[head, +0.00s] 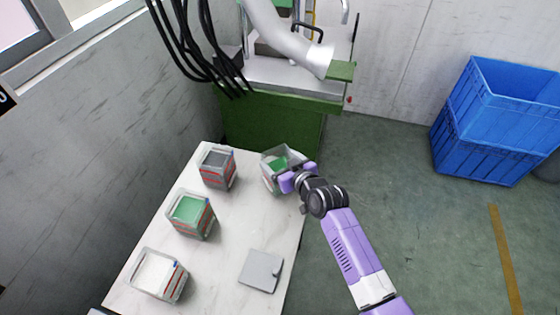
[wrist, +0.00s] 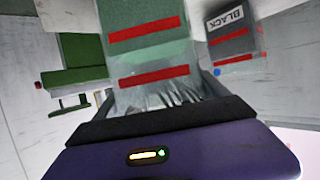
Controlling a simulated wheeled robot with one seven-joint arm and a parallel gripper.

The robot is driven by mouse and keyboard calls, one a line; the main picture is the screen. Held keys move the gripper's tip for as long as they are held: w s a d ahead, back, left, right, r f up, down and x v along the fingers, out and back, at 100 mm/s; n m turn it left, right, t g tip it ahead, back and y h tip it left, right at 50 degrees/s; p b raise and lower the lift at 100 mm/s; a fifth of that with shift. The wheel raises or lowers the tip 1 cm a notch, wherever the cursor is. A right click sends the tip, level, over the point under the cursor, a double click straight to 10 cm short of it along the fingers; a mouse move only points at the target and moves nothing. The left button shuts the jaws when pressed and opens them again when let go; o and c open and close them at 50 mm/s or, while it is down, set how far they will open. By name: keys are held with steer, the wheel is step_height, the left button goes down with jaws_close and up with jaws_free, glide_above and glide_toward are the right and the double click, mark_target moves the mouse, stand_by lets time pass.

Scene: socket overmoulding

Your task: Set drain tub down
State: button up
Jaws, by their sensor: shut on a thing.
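The drain tub (head: 267,176) is a clear box with green contents at the table's far right corner in the head view. My gripper (head: 292,176) is shut on its near right wall. In the wrist view the drain tub (wrist: 148,62) fills the upper middle, with red stripes across its greenish side. My gripper's dark edge (wrist: 155,118) lies just below it. The tub looks roughly upright, over or on the table (head: 235,235). I cannot tell whether its base touches the tabletop. Its lower near side is partly hidden by my gripper.
A dark grey tub (head: 217,170) labelled BLACK, a green tub (head: 191,213) and a white tub (head: 158,276) line the table's left side. A flat grey plate (head: 261,271) lies near the front right. Blue crates (head: 495,120) stand at right. A green machine (head: 270,125) stands behind.

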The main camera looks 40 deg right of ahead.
steer(key=shift+f, duration=0.1)
steer(key=o, duration=2)
steer(key=s+a+r+y, duration=0.1)
steer(key=s+a+r, duration=0.3)
steer(key=s, duration=0.9)
steer(key=s+a+r+n+t, duration=0.1)
steer(key=s+a+r, duration=0.4)
steer(key=s, duration=0.8)
steer(key=s+a+r+n+y, duration=0.1)
steer(key=s+a+r, duration=0.4)
steer(key=s, duration=0.8)
steer(key=shift+s+a+r+t+y+b, duration=0.1)
steer(key=shift+a+r+t+y+b, duration=0.1)
steer(key=shift+a, duration=0.7)
steer(key=shift+s+a+r+t+y+b, duration=0.1)
steer(key=shift+a+b, duration=0.1)
steer(key=shift+a, duration=0.7)
